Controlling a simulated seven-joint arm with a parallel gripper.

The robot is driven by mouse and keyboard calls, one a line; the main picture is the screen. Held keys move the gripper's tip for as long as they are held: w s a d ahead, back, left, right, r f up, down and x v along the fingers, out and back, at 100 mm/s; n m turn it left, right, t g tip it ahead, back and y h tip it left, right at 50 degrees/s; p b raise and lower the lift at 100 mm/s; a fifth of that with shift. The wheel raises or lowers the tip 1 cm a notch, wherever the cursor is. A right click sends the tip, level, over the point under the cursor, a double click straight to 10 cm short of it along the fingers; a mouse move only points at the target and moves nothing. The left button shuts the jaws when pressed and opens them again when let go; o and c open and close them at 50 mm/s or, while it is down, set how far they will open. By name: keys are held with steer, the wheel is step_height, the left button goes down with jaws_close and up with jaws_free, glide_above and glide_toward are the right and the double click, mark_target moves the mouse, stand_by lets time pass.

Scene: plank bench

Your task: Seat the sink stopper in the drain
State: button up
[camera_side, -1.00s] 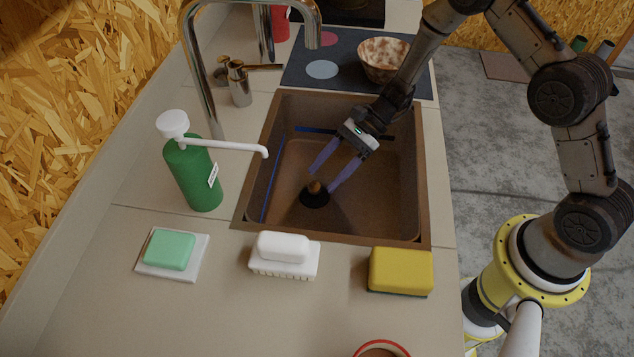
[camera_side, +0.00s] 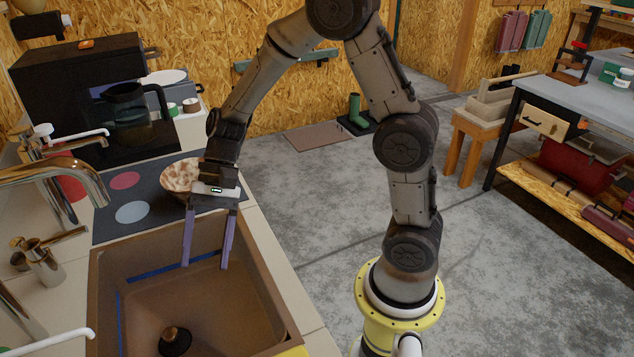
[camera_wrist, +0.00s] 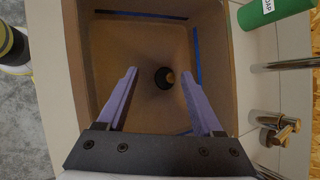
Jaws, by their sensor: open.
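The sink stopper (camera_side: 174,342), a dark disc with a brown knob, sits upright on the floor of the brown sink (camera_side: 272,300) near the bottom edge of the side view. In the wrist view the stopper (camera_wrist: 163,78) shows between and beyond my fingertips. The drain is not visible apart from the stopper, and I cannot tell whether the disc is fully down in it. My gripper (camera_side: 205,266) is open and empty, fingers pointing down, raised over the far end of the sink and clear of the stopper. Its purple fingers (camera_wrist: 159,73) are spread wide in the wrist view.
The chrome faucet (camera_side: 62,170) arches in at the left, beside a lever tap (camera_side: 42,265). A speckled bowl (camera_side: 177,178) stands on the dark mat just behind my gripper. A green soap bottle (camera_wrist: 275,11) stands beside the sink.

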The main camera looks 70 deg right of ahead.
steer(key=s+d+r+n+t+h, duration=0.3)
steer(key=s+d+r+n, duration=0.2)
steer(key=s, duration=0.3)
steer(key=s+d+r+n+t+h, duration=0.3)
steer(key=s+d+r+n+h, duration=0.1)
steer(key=s, duration=0.5)
step_height(320, 180, up, 2)
steer(key=shift+d+n+h, duration=0.3)
steer(key=shift+d+n, duration=0.3)
steer(key=shift+d, duration=0.45)
